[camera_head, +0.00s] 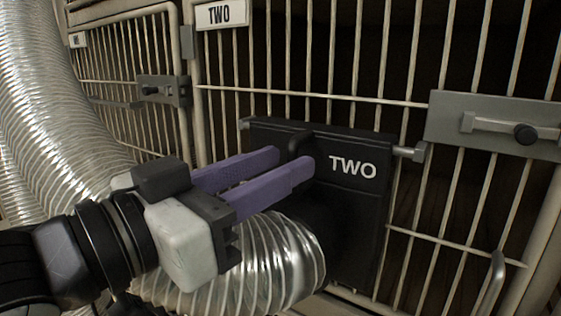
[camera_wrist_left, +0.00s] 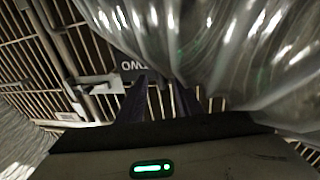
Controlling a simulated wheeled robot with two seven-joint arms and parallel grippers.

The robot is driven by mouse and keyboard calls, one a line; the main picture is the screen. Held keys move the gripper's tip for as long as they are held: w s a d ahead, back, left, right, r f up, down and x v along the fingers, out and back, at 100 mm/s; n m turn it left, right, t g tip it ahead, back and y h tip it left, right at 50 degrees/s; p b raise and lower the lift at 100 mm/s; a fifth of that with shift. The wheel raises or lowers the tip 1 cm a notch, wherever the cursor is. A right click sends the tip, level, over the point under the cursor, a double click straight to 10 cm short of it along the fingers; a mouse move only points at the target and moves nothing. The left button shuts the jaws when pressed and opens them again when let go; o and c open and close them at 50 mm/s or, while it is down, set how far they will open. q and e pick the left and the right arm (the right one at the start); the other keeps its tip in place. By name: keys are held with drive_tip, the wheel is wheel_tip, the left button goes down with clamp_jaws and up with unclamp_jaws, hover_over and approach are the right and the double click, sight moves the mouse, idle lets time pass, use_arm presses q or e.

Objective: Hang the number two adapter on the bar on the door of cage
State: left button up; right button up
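The number two adapter (camera_head: 352,205) is a black plate marked TWO in white. It stands against the barred door of the cage labelled TWO (camera_head: 221,15). Its top edge lies along the horizontal bar (camera_head: 409,153), whose ends show on both sides; the contact behind it is hidden. A black handle (camera_head: 299,141) sticks out at its top. My left gripper (camera_head: 297,160) has purple fingers spread apart, with the tips close to the handle and a visible gap between them. In the left wrist view the fingers (camera_wrist_left: 160,88) are also apart, with the adapter (camera_wrist_left: 140,67) beyond. My right gripper is not in view.
A clear ribbed hose (camera_head: 240,268) runs below my left gripper to the adapter's dark lower part. Another large ribbed hose (camera_head: 50,110) stands at left. A door latch (camera_head: 495,125) is right of the adapter; another latch (camera_head: 163,90) is on the neighbouring cage.

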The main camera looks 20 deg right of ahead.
use_arm(q)
drive_tip(key=shift+p+v, duration=0.35)
drive_tip(key=shift+v, duration=2.25)
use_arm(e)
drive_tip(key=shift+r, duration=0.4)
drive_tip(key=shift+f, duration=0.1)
